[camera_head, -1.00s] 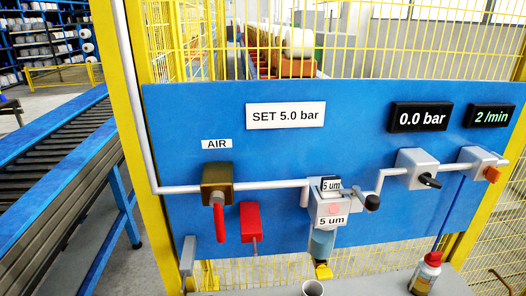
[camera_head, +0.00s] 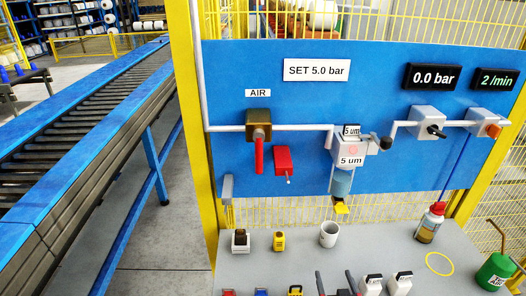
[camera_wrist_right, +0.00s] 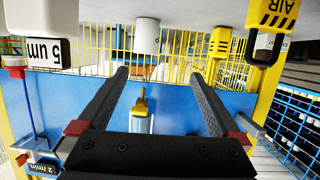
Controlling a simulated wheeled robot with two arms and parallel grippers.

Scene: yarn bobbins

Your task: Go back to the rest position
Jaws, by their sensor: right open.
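My right gripper (camera_head: 337,284) shows at the bottom edge of the head view as two dark fingers, apart and empty, over the front part of the grey table. In the right wrist view its fingers (camera_wrist_right: 158,75) are spread wide with nothing held between them. The blue panel (camera_head: 300,80) stands beyond, with the filter bowl (camera_head: 341,182) hanging from it. That bowl shows between the fingers in the wrist view (camera_wrist_right: 140,108), farther off. My left gripper is not in view.
The grey table (camera_head: 385,250) carries a white cup (camera_head: 329,234), a yellow tag block (camera_head: 279,241), a red-capped bottle (camera_head: 430,223) and a green oil can (camera_head: 495,272). White labelled blocks (camera_head: 400,283) stand beside my right gripper. A conveyor (camera_head: 80,130) runs at left.

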